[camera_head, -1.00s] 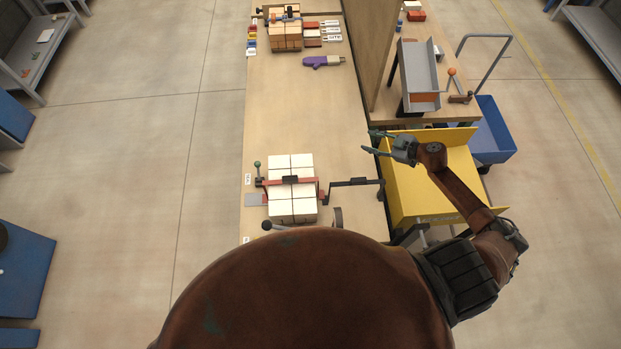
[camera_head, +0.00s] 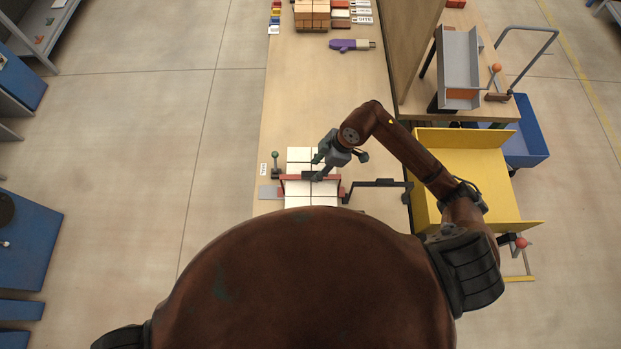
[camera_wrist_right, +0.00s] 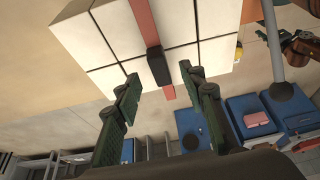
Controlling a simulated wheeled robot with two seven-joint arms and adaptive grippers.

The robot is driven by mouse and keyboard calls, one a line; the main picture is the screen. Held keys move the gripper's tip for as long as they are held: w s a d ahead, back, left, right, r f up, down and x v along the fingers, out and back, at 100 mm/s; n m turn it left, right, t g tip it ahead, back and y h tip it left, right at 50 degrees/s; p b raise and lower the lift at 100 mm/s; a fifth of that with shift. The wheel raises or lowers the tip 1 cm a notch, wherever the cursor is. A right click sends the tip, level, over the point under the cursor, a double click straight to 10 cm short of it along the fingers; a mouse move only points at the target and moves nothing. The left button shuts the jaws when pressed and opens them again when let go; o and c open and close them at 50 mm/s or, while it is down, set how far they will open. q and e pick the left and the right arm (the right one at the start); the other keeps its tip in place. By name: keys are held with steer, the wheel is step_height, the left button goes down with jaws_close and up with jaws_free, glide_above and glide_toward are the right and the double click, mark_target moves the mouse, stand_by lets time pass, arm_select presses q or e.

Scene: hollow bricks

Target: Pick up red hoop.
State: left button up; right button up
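The red hoop (camera_head: 291,177) spans the block of white bricks (camera_head: 298,201) on the table. In the right wrist view the hoop (camera_wrist_right: 144,22) is a red bar with a black grip (camera_wrist_right: 158,67) at its middle, running across the white bricks (camera_wrist_right: 102,40). My right gripper (camera_head: 317,167) is above the bricks at the hoop's middle. Its two fingers (camera_wrist_right: 160,88) are open, one on each side of the black grip in that view, with nothing held. I cannot tell whether they touch it. My left gripper is not in view.
A black hoop-like frame (camera_head: 378,183) stands right of the bricks. A green-knobbed lever (camera_head: 275,156) is at their left. The yellow cart (camera_head: 470,180) stands right of the table. A purple tool (camera_head: 347,45) lies farther back. The table (camera_head: 318,100) between is clear.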

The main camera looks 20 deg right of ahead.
mark_target(311, 174)
steer(key=p+x, duration=0.1)
steer(key=x, duration=0.4)
steer(key=shift+a, duration=0.15)
steer(key=shift+c, duration=0.4)
jaws_close()
